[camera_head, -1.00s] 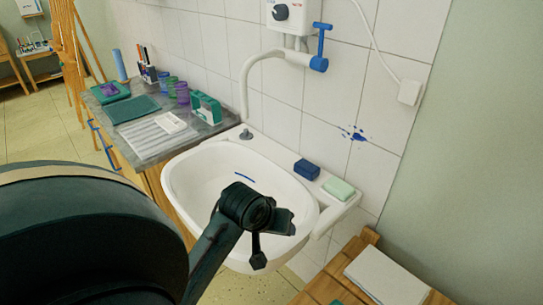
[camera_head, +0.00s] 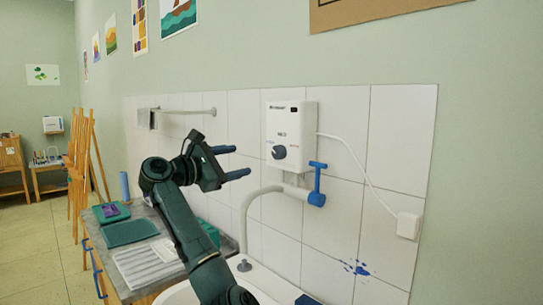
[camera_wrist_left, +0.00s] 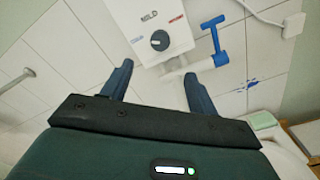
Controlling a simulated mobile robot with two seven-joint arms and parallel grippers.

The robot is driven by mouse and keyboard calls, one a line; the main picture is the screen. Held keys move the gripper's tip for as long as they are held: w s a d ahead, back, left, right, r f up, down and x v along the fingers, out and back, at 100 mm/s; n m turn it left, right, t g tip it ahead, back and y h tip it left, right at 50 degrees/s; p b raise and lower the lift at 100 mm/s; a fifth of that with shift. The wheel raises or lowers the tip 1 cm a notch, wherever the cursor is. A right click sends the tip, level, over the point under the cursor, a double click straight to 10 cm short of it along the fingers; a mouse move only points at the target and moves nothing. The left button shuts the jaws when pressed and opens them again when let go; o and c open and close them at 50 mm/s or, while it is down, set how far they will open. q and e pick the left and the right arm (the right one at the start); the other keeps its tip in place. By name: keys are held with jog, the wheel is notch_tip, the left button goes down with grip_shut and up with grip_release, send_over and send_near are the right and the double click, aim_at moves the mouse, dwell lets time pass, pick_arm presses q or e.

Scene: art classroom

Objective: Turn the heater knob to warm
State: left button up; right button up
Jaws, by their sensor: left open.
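The white heater (camera_head: 291,130) is fixed to the tiled wall above the sink. Its dark round knob (camera_head: 279,152) is at the lower left of its front. In the left wrist view the knob (camera_wrist_left: 160,40) has a light pointer mark, and the heater's label above it appears to read "MILD". My left gripper (camera_head: 243,161) is open and empty, its two fingers pointing toward the heater from the left, apart from the knob. In the left wrist view the knob lies beyond the gap between the fingertips (camera_wrist_left: 159,70). My right gripper is not in view.
A blue-handled tap (camera_head: 317,185) and a white spout pipe (camera_head: 246,215) sit below the heater. A white cable runs to a wall box (camera_head: 408,225). The sink (camera_head: 262,280) is below. A counter with trays (camera_head: 130,232) is at left. A towel rail (camera_head: 185,111) is on the wall.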

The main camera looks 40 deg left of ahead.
aim_at(276, 153)
pick_arm(q)
jog(key=w+p, duration=0.1)
jog(key=w, duration=0.3)
jog(key=w+p, duration=0.1)
jog(key=w, duration=0.2)
jog(key=w+d+p, duration=0.1)
jog(key=w, duration=0.3)
jog(key=shift+w+r, duration=0.15)
jog(key=shift+w, duration=0.2)
jog(key=shift+w+d+p, duration=0.1)
jog(key=shift+w+p, duration=0.2)
jog(key=shift+w, duration=0.3)
jog(key=shift+c, duration=0.2)
jog(key=c, duration=0.9)
